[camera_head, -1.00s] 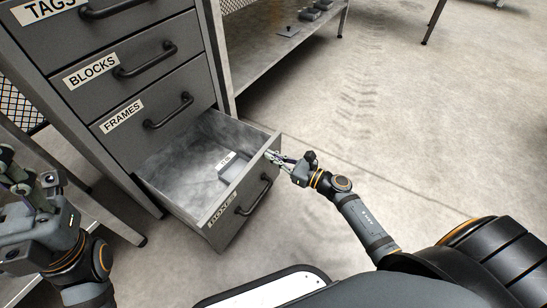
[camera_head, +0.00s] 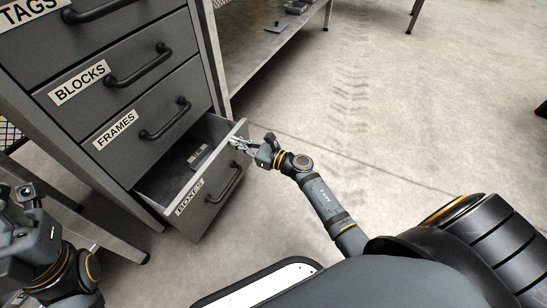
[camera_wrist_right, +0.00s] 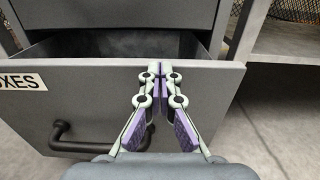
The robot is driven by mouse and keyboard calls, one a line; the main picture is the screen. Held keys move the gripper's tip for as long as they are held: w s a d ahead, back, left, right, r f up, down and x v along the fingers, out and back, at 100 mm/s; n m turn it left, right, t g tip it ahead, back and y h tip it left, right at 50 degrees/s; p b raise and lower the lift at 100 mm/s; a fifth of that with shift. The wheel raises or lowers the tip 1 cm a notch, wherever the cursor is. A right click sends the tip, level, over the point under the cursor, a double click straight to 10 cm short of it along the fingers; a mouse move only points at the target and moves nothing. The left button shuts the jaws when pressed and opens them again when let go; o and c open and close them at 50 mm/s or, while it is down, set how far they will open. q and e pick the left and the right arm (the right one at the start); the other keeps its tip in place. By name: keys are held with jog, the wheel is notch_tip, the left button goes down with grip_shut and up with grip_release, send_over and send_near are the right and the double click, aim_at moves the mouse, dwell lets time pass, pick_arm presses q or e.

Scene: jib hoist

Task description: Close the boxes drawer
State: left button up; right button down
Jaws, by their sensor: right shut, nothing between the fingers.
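The boxes drawer (camera_head: 208,189) is the lowest drawer of a grey cabinet and stands partly open. A small dark box with a pale label (camera_head: 199,156) lies inside it. The drawer's front, with a dark bar handle, also shows in the right wrist view (camera_wrist_right: 95,105). My right gripper (camera_head: 236,143) is shut and empty, its fingertips at the upper right part of the drawer front. In the right wrist view the fingers (camera_wrist_right: 154,72) meet at the front's top edge; contact looks likely there. My left gripper (camera_head: 22,195) is at the left edge, partly cut off, its fingers unclear.
The frames drawer (camera_head: 150,115) and blocks drawer (camera_head: 120,70) above are shut. A workbench with a low shelf (camera_head: 250,45) stands right of the cabinet. The floor (camera_head: 400,130) in front and to the right is clear.

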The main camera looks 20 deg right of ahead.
jog(key=b+x, duration=0.2)
jog(key=x, duration=0.8)
